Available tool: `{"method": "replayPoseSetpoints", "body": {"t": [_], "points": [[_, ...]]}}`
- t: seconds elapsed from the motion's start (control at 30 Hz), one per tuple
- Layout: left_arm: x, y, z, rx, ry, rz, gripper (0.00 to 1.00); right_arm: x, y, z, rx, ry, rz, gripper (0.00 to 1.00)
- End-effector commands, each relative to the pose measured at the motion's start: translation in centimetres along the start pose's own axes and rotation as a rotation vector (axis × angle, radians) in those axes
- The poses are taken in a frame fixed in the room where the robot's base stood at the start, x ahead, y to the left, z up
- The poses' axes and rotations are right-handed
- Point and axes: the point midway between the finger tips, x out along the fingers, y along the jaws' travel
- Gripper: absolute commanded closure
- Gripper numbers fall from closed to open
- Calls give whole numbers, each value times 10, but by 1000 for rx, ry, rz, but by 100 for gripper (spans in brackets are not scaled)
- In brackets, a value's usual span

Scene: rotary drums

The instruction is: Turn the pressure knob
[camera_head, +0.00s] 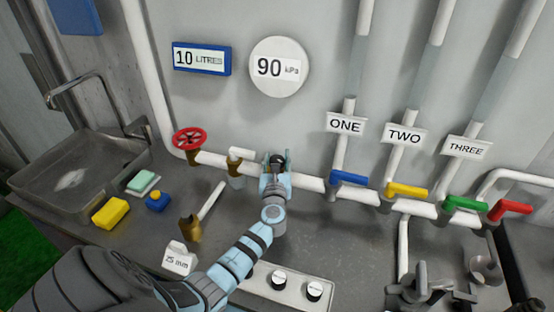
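Two small knobs with black sides and pale tops, a left knob (279,279) and a right knob (314,291), stand on a pale panel (262,288) at the bottom middle. Their labels are too small to read, so I cannot tell which is the pressure knob. My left arm crosses the panel's left end and hides part of it. My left gripper (277,161) is beyond the panel, at the white horizontal pipe. Its light blue fingers stand apart with something dark between them; I cannot tell whether they hold it.
A round gauge (279,67) reads 90 kPa beside a 10 LITRES sign (202,59). A red wheel valve (189,139) and blue, yellow, green and red levers line the pipe (214,160). A sponge (110,213) and sink are left; grey metal fittings (432,286) are lower right.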

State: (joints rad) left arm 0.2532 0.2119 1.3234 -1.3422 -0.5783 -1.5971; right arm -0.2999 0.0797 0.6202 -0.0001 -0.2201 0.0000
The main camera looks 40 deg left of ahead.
Motion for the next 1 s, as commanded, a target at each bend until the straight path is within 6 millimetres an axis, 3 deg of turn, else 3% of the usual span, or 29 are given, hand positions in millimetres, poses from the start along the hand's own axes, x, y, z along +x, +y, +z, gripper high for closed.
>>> {"method": "replayPoseSetpoints", "body": {"t": [0.03,0.1,0.47,0.57,0.8,1.0], "points": [[0,0,-1,1,2,0,51,0,0,0,0,0,0,100],[0,0,-1,1,1,0,41,0,0,0,0,0,0,100],[-5,0,0,0,-2,-2,41,0,2,0,0,0,2,100],[-21,0,0,-1,-2,-2,41,0,1,0,0,0,2,100],[-87,0,-1,-3,1,-1,41,0,1,0,0,0,1,100],[-118,1,0,0,0,0,41,0,0,0,0,0,0,100]]}}
